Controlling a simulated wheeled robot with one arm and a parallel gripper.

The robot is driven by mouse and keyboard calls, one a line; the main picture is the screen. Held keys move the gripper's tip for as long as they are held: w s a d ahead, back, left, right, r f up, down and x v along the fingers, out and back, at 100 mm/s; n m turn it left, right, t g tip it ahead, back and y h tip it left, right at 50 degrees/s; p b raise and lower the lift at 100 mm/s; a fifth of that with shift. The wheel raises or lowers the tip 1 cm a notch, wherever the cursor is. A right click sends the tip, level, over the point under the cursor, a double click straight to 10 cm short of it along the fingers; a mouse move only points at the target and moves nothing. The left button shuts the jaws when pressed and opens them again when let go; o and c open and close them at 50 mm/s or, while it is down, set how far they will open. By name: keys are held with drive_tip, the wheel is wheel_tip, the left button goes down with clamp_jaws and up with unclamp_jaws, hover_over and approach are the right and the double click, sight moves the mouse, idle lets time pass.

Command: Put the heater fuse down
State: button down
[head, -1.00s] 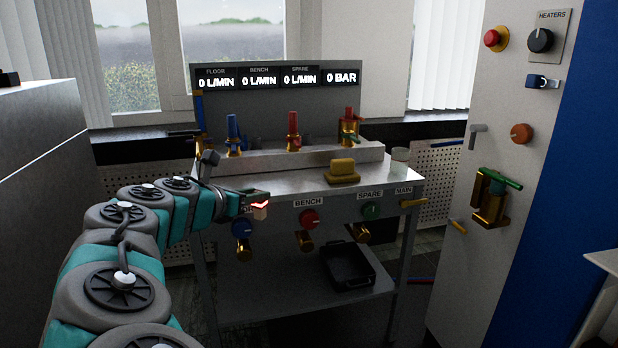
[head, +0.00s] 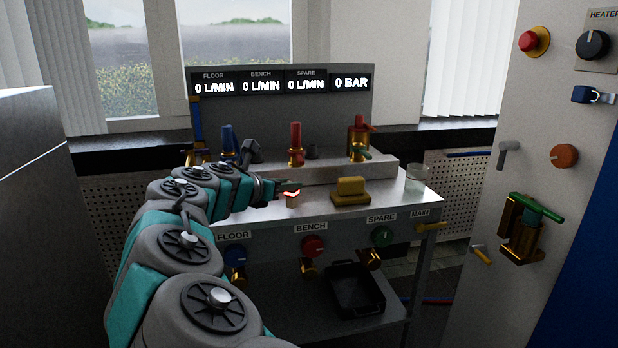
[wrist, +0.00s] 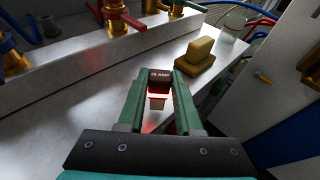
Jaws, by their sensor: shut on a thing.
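The heater fuse (wrist: 158,82) is a small block with a dark brown top marked "15 AMP" or similar and a pale lower part. My gripper (wrist: 161,80) is shut on it, with a green finger on each side. In the head view the fuse (head: 292,200) shows as a pale block under the tip of my gripper (head: 291,191), with a red glow there. It is over the metal bench top (head: 408,200), near its front edge. I cannot tell whether the fuse touches the surface.
A yellow block on a base (head: 351,190) stands right of the fuse. A clear glass (head: 414,172) is at the right end. Valves with blue (head: 228,138) and red (head: 295,135) handles line the raised back ledge. The bench top between fuse and yellow block is clear.

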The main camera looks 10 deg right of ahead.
drive_tip(key=w+d, duration=0.4)
drive_tip(key=shift+w+d, duration=0.15)
drive_tip(key=shift+d, duration=0.1)
drive_tip(key=shift+f+p+x, duration=0.2)
drive_tip(key=shift+p+x, duration=0.15)
drive_tip(key=shift+x, duration=1.2)
drive_tip(key=shift+f, duration=0.1)
drive_tip(key=shift+f, duration=0.1)
drive_tip(key=c, duration=0.6)
unclamp_jaws()
